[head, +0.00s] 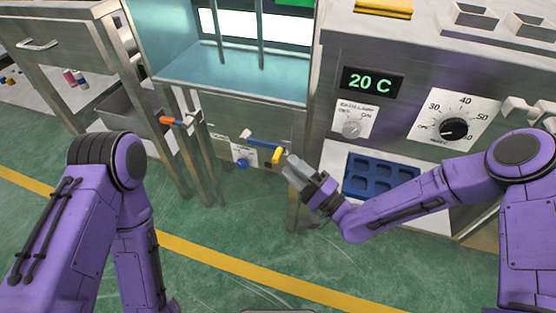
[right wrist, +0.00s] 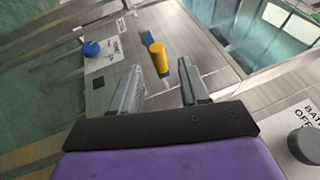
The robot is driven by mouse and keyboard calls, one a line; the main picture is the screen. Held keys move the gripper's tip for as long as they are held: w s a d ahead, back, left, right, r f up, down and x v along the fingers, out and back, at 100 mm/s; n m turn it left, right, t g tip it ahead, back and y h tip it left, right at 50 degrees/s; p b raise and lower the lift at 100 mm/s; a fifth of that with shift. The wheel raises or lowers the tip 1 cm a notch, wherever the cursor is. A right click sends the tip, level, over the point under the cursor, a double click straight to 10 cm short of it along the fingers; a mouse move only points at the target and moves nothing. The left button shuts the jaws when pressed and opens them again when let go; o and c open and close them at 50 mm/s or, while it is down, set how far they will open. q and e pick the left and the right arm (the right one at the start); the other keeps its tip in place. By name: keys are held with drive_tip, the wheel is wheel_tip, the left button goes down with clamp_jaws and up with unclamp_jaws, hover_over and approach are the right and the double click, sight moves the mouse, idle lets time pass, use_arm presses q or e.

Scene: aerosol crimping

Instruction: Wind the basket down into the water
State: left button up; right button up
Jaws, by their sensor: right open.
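The water bath (head: 235,75) is a steel tank with a teal interior, at the top middle of the head view. Two thin upright rods (head: 260,35) reach down into it; I cannot make out the basket itself. A crank with a blue arm (head: 262,143) and a yellow handle (head: 278,155) sits on the tank's front. My right gripper (head: 287,163) is open at the yellow handle. In the right wrist view the yellow handle (right wrist: 157,58) shows between and just beyond the open fingertips (right wrist: 160,72), not gripped. My left arm shows at the left, but its gripper is out of view.
An orange-tipped handle (head: 168,120) and a blue knob (head: 242,163) are nearby.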

sight(278, 154)
drive_tip(key=x, duration=0.5)
drive_tip(key=shift+w+a+b, duration=0.25)
drive_tip(key=shift+w+b, duration=0.05)
clamp_jaws()
